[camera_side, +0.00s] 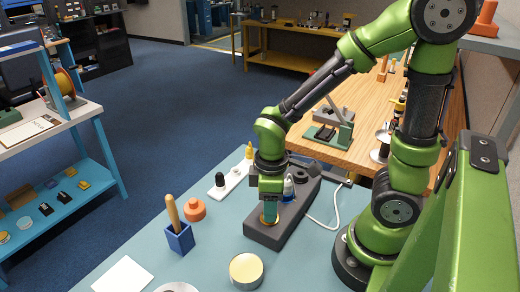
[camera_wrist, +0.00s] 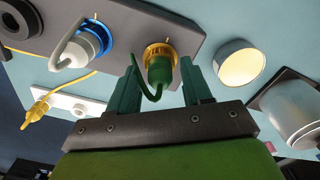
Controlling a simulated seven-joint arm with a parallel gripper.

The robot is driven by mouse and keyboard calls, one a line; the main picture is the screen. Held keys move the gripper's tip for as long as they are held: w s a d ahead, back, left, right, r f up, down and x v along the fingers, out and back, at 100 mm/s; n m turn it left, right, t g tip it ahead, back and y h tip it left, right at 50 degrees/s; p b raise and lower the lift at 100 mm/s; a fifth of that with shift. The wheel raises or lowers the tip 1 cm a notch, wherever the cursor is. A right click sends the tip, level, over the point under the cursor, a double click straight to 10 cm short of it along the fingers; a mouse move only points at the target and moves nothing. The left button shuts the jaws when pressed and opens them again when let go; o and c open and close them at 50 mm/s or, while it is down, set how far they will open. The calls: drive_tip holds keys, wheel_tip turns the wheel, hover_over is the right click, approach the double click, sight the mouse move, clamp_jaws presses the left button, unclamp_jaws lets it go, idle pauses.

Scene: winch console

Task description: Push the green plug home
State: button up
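The green plug (camera_wrist: 159,72) sits at a gold ring socket (camera_wrist: 160,52) on the grey console (camera_wrist: 203,18), its green cord curling toward the camera. How deep it sits I cannot tell. My gripper (camera_wrist: 160,64) is open, with one finger on each side of the plug and a visible gap at each. In the side view my gripper (camera_side: 269,200) points down over the near end of the console (camera_side: 264,236).
A white plug in a blue ring (camera_wrist: 88,43) is beside the green one, with a white cord (camera_side: 334,212). A round tin (camera_side: 246,270), blue pen cup (camera_side: 179,238) and orange piece (camera_side: 194,210) stand nearby.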

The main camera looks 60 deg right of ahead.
drive_tip(key=shift+o, duration=0.5)
drive_tip(key=shift+r, duration=0.3)
wheel_tip(320, 180, up, 16)
drive_tip(key=shift+r, duration=0.15)
